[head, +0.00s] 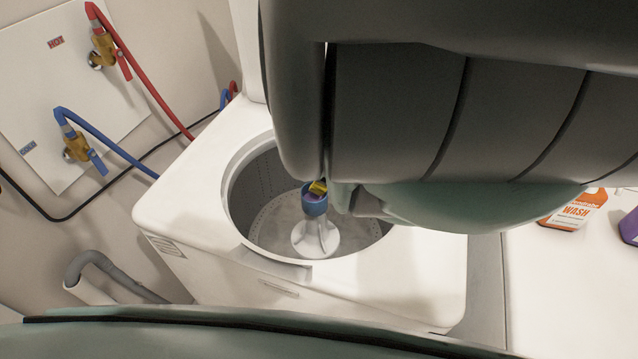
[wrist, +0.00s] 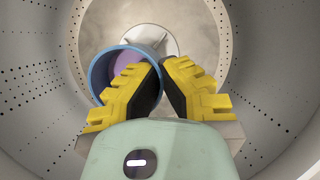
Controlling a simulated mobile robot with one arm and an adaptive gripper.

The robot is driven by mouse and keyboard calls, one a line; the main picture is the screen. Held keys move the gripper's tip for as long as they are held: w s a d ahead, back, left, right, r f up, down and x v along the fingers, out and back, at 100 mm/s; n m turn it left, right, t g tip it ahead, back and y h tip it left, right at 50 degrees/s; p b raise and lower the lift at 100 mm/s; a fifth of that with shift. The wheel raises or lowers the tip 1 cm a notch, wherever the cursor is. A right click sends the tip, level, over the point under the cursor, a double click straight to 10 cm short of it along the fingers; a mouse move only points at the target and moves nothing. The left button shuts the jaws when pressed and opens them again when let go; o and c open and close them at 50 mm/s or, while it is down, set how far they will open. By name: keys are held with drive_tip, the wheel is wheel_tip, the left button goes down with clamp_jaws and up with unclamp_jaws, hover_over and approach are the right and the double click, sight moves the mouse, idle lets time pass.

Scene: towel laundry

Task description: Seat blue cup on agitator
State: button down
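The blue cup (head: 313,207) is in the washer drum, in line with the top of the white agitator (head: 318,240) in the head view. I cannot tell whether it rests on the agitator or is held just above it. My gripper (head: 319,187) is mostly hidden by my arm in the head view.
The white washer (head: 200,205) is open, and its perforated drum wall (wrist: 45,70) surrounds my gripper. My arm covers the upper right. An orange-labelled wash bottle (head: 574,212) and a purple bottle (head: 629,228) stand on the white surface to the right. Red and blue hoses run at left.

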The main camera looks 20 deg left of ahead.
drive_tip(key=shift+f, duration=0.15)
drive_tip(key=c, duration=1.1)
unclamp_jaws()
drive_tip(key=shift+o, duration=0.2)
wheel_tip(320, 180, up, 12)
drive_tip(key=p, duration=1)
